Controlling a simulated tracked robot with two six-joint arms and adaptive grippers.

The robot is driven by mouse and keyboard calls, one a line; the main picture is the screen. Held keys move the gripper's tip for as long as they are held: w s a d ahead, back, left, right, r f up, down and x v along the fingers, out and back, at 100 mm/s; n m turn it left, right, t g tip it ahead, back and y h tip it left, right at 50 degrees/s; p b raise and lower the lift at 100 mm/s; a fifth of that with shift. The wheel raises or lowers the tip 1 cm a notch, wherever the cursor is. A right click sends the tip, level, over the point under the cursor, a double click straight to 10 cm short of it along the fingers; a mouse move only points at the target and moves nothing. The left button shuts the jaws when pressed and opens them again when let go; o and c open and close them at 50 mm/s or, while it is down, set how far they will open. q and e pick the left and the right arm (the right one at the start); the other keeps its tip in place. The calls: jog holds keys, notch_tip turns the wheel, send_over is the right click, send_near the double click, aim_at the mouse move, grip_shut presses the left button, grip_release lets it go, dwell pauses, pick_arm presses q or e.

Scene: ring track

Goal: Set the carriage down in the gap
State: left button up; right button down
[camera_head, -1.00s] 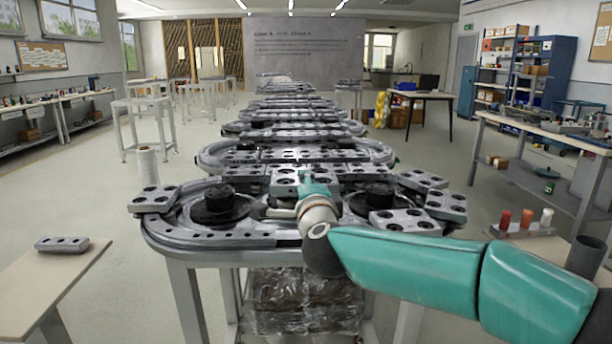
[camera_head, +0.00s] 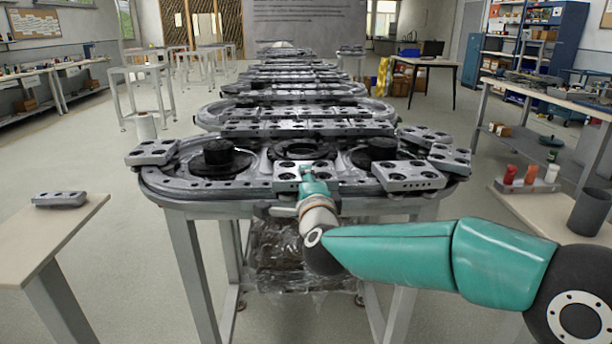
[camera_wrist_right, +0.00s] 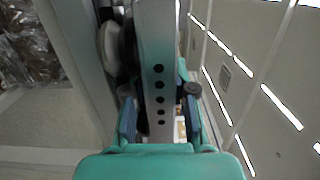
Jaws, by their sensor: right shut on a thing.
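My right gripper (camera_head: 308,186) is shut on a grey carriage (camera_head: 287,172) with round dark holes. It holds the carriage at the front straight of the nearest ring track (camera_head: 215,192). Other carriages sit at the ring's left end (camera_head: 152,152), front right (camera_head: 410,176) and right end (camera_head: 449,158). The gripper and carriage cover the rail there, so I cannot tell the gap or whether the carriage touches the track. My left gripper is out of view.
A loose grey block (camera_head: 60,199) lies on a small table (camera_head: 35,235) at the left. Black round hubs (camera_head: 218,158) stand inside the ring. More ring tracks (camera_head: 300,112) run back behind it. A side table (camera_head: 545,215) at the right holds a dark cup (camera_head: 590,212).

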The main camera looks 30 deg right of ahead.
jog(key=shift+r, duration=0.25)
jog(key=shift+f+b, duration=0.3)
jog(key=shift+b, duration=0.05)
jog(key=c, duration=0.9)
grip_release()
jog(key=shift+f, duration=0.15)
jog(key=shift+c, duration=0.2)
